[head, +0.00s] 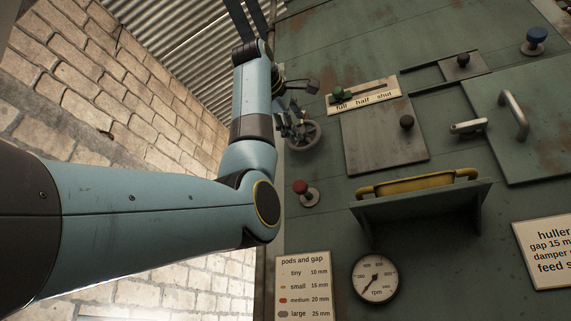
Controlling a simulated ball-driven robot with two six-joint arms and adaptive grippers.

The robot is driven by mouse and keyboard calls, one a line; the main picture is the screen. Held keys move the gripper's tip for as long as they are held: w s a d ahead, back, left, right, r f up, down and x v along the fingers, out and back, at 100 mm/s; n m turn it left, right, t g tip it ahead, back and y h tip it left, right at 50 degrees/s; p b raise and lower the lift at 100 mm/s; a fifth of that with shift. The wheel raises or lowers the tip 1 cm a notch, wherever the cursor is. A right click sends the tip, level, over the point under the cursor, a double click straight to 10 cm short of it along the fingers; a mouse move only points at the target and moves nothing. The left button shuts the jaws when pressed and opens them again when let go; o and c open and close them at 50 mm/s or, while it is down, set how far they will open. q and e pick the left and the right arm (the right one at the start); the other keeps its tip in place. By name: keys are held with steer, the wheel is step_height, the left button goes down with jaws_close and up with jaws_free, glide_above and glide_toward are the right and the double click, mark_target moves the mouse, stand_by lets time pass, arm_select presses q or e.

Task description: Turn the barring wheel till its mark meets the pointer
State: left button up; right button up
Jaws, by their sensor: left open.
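A small grey spoked wheel (305,137), which looks like the barring wheel, is mounted at the left edge of the green machine panel. My left arm reaches in from the left, and its dark left gripper (302,112) is open at the wheel's upper left. The gripper overlaps the wheel's upper left part in the head view, and I cannot tell whether it touches the rim. The wheel's mark and the pointer are too small or hidden to make out. My right gripper is not in view.
A yellow handle (420,183) sits above a ledge, over an rpm gauge (374,277). A brick wall (120,110) stands at left.

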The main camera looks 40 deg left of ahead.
arm_select(q)
steer(key=v, duration=0.9)
stand_by(0.8)
